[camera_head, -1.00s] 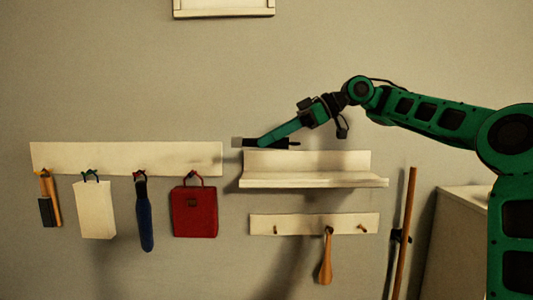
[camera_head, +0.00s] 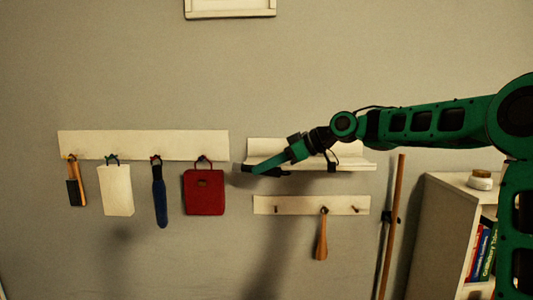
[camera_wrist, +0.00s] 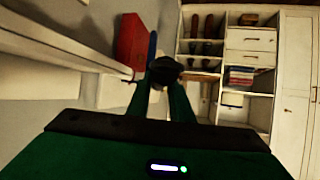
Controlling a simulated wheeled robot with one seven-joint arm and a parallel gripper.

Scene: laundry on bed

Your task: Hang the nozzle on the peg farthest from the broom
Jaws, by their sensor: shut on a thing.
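My gripper (camera_head: 257,169) is shut on the dark nozzle (camera_wrist: 165,70), which shows between the fingertips in the wrist view. In the head view it is in front of the wall shelf's left end, above and left of a small peg board (camera_head: 300,205). That board has a bare left peg (camera_head: 276,208), a middle peg carrying a wooden utensil (camera_head: 321,240), and a bare right peg (camera_head: 357,210). A long wooden handle (camera_head: 392,230), likely the broom, stands upright to the right of the board; its lower end is out of view. The left peg is farthest from it.
A longer board (camera_head: 140,143) on the left carries a brush (camera_head: 76,188), a white bag (camera_head: 117,190), a blue item (camera_head: 160,195) and a red bag (camera_head: 204,192). A wall shelf (camera_head: 350,165) is above the small board. A bookcase (camera_head: 440,220) stands at right.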

